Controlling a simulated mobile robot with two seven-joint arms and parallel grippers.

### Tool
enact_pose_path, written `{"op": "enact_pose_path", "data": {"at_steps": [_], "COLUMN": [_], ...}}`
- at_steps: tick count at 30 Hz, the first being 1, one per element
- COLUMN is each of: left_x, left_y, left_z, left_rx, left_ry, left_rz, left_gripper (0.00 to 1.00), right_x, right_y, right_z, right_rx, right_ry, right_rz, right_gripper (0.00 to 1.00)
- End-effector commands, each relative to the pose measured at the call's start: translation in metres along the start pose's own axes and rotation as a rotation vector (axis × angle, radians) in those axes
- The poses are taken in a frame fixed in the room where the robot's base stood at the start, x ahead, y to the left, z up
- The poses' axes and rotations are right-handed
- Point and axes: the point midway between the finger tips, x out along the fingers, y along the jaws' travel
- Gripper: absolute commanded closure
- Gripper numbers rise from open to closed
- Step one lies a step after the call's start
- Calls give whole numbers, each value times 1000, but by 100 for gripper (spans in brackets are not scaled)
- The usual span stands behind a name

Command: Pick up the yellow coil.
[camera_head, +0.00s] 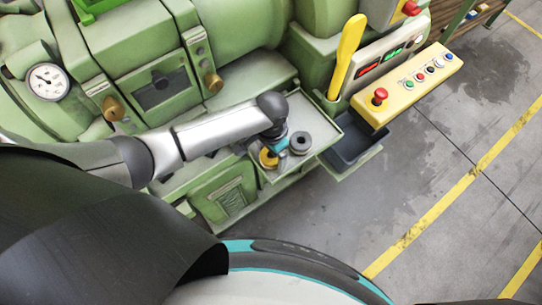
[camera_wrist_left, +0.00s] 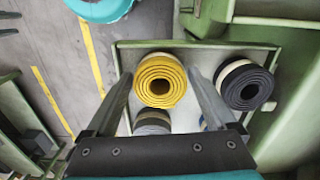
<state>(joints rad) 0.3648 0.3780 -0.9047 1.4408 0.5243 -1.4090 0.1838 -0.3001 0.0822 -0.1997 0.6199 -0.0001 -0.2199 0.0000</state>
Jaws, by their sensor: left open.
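The yellow coil (camera_wrist_left: 161,79) stands on a light tray (camera_wrist_left: 205,52) among other coils, its round spiral end facing the left wrist camera. It also shows in the head view (camera_head: 267,159), partly covered by my left gripper (camera_head: 278,148). My left gripper is open, with one finger on each side of the yellow coil in the left wrist view (camera_wrist_left: 160,73). I cannot tell whether the fingers touch it or how far above it they are. My right gripper is not in view.
A dark coil (camera_wrist_left: 246,86) stands just right of the right finger. A yellow control panel (camera_head: 407,85) and dark bin (camera_head: 350,147) lie beside the tray (camera_head: 318,126).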

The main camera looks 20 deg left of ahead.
Motion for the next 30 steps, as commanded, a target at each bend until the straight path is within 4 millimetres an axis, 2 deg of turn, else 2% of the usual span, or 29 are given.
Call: {"op": "enact_pose_path", "data": {"at_steps": [3,10,30], "left_x": [7,7,6], "left_y": [0,0,0], "left_z": [0,-1,-1], "left_rx": [0,1,0], "left_ry": [1,2,2], "left_rz": [0,-1,-1], "left_gripper": [11,12,87], "right_x": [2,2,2], "right_y": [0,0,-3], "right_z": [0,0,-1], "right_rx": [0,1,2], "right_ry": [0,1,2], "right_rz": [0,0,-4], "right_gripper": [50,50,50]}}
